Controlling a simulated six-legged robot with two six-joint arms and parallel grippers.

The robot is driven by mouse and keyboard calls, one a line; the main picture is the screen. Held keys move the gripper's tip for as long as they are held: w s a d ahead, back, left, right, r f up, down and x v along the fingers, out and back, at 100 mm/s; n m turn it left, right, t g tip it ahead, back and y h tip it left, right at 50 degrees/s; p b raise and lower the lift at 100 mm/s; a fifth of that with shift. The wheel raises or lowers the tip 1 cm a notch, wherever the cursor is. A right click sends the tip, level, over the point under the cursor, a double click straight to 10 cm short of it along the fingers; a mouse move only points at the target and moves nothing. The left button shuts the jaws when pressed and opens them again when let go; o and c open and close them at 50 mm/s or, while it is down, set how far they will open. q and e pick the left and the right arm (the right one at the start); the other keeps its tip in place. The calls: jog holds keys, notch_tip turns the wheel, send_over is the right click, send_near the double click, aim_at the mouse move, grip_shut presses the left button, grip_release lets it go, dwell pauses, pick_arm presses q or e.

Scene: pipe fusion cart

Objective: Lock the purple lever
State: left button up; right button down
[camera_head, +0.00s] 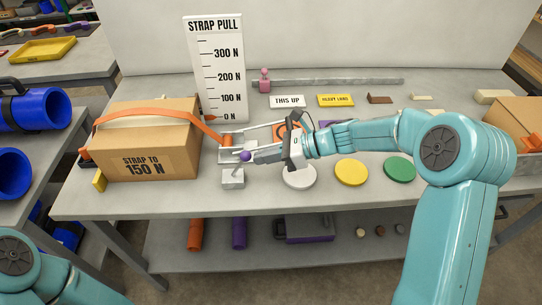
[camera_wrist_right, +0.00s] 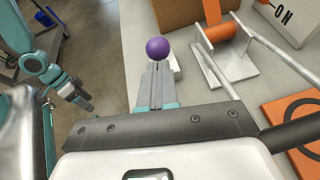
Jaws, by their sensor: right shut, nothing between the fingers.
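The purple lever shows as a purple ball knob (camera_head: 245,156) on a short stem above a small grey block (camera_head: 233,179), near the table's front edge. The stem leans to the right. My right gripper (camera_head: 257,157) is shut and empty, with its fingertips at the knob's right side. In the right wrist view the knob (camera_wrist_right: 157,49) is just beyond the shut fingertips (camera_wrist_right: 157,68); I cannot tell whether they touch it. The fingers partly hide the lever's base there. A teal limb with dark ends, seemingly my left gripper (camera_wrist_right: 78,98), is at the left, too small to read.
A cardboard box (camera_head: 150,150) with an orange strap (camera_head: 155,112) stands at the left. The strap runs to an orange spool (camera_head: 226,141) in a metal frame just behind the lever. A strap pull gauge (camera_head: 215,60) stands behind, its pointer near 0 N. Coloured discs (camera_head: 351,172) lie right.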

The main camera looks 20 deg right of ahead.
aim_at(245, 156)
jog(key=shift+r, duration=0.1)
jog(key=r+h+p, duration=0.1)
jog(key=p, duration=0.1)
jog(key=a+r+h+p, duration=0.1)
jog(key=p, duration=0.2)
jog(key=a+r+g+p, duration=0.1)
jog(key=p, duration=0.1)
jog(key=shift+w+a+h, duration=0.2)
jog(key=shift+w+h, duration=0.05)
jog(key=shift+h, duration=0.15)
jog(key=shift+w+a+r+p, duration=0.1)
jog(key=shift+w+a+p, duration=0.1)
jog(key=shift+a+p, duration=0.35)
jog(key=shift+w+a+r+p, duration=0.15)
jog(key=shift+a+p, duration=0.2)
jog(key=shift+a, duration=0.25)
jog(key=a, duration=0.1)
jog(key=w+a, duration=0.1)
jog(key=a, duration=0.3)
jog(key=shift+w+a+r, duration=0.1)
jog(key=shift+w+a, duration=0.15)
jog(key=shift+w, duration=0.05)
jog(key=shift+a, duration=0.1)
